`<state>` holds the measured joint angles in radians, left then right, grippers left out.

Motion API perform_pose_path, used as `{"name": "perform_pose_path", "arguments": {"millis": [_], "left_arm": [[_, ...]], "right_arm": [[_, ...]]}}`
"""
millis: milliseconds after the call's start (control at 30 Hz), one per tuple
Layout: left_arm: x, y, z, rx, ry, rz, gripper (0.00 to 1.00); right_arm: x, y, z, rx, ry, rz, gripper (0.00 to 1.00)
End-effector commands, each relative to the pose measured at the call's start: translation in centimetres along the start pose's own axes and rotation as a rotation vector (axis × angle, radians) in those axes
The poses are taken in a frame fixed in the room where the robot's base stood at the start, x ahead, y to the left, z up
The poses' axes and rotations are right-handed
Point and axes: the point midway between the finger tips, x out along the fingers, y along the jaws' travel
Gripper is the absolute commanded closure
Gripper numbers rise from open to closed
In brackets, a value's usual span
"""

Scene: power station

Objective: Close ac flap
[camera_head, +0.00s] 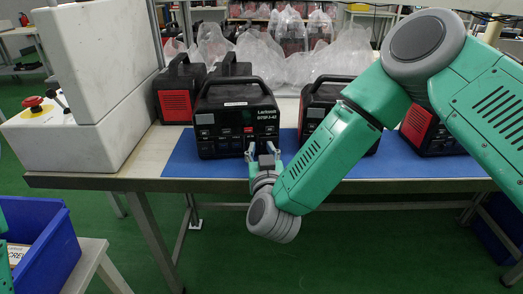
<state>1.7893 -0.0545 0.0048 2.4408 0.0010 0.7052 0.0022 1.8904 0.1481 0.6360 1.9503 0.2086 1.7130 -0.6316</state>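A black power station (237,122) with a top carry handle and white lettering stands upright near the front edge of the table. Its front panel faces me, with sockets and a small red spot on it. My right gripper (262,150) is at the lower right of this front panel, and its fingertips look apart. I cannot tell whether they touch the panel. The gripper hides part of the lower right front, and the AC flap cannot be made out at this size. My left gripper is not in view.
More power stations stand beside and behind it, including a red-sided one (178,92) and one partly behind my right arm (318,105). A blue mat (190,160) covers the table front. A white machine (75,120) stands left, above a blue crate (50,245). Plastic-wrapped items (258,55) lie behind.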

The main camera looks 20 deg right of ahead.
Motion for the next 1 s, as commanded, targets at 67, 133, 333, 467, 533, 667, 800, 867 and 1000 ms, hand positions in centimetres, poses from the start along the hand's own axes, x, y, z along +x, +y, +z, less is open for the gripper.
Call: {"name": "perform_pose_path", "arguments": {"millis": [67, 133, 333, 467, 533, 667, 800, 867, 1000], "left_arm": [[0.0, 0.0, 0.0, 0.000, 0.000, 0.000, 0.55], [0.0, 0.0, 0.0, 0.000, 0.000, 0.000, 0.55], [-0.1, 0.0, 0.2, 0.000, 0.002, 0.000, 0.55], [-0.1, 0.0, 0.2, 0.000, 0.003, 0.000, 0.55], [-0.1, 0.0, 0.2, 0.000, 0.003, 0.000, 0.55], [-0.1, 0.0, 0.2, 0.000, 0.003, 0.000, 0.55], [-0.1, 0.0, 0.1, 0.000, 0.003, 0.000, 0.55], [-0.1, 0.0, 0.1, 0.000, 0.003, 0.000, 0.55], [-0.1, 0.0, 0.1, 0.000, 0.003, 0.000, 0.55]], "right_arm": [[0.0, 0.0, 0.0, 0.000, -0.001, 0.000, 0.75], [0.0, 0.0, 0.0, 0.000, -0.001, -0.001, 0.75], [-1.3, -0.1, 0.1, -0.001, -0.003, -0.004, 0.75], [-3.8, -0.1, 0.2, -0.003, -0.005, -0.005, 0.75], [-5.5, -0.2, 0.2, -0.002, -0.005, -0.007, 0.75], [-8.5, -0.2, 0.2, -0.001, -0.005, -0.007, 0.75], [-10.5, -0.4, 0.2, -0.004, -0.003, -0.009, 0.75], [-11.0, -0.3, 0.1, -0.003, -0.003, -0.008, 0.75], [-11.7, -0.1, 0.2, -0.002, -0.003, -0.004, 0.75]]}}
